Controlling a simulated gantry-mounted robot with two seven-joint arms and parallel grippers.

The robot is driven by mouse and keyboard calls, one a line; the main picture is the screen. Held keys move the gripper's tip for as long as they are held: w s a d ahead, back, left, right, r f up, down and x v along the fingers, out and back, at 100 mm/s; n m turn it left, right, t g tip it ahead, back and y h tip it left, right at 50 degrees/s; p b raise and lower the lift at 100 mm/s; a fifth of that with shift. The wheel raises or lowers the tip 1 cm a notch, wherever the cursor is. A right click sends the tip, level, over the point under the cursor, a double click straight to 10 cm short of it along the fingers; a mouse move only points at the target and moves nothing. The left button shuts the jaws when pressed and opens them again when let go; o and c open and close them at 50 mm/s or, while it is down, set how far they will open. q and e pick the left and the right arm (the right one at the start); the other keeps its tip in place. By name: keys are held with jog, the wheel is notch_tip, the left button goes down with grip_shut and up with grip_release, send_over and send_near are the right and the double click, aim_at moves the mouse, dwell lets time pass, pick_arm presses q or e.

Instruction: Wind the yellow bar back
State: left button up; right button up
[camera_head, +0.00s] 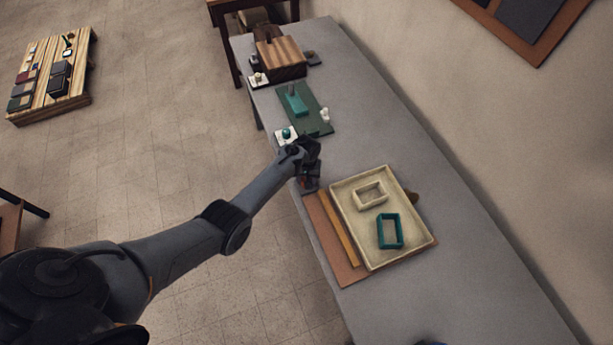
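A thin yellow bar (339,229) lies along the left side of a cream tray (405,253), over a brown board (348,274). My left gripper (310,184) is at the tray's upper left corner, just above the bar's far end. The gripper is dark and small here, and a small reddish spot shows at its fingers. I cannot tell whether it is open, or whether it touches the bar. My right gripper is not in view.
The tray holds a cream frame (357,197) and a teal frame (379,233). Farther along the grey table (455,260) are a green board (317,121) with a teal block (297,104), and a wooden block (285,69). The table's right side is clear.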

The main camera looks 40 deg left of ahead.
pick_arm(q)
jog(key=m, duration=0.3)
jog(key=shift+p, duration=0.4)
jog(key=m, duration=0.9)
jog(key=shift+d, duration=0.1)
jog(key=o, duration=1)
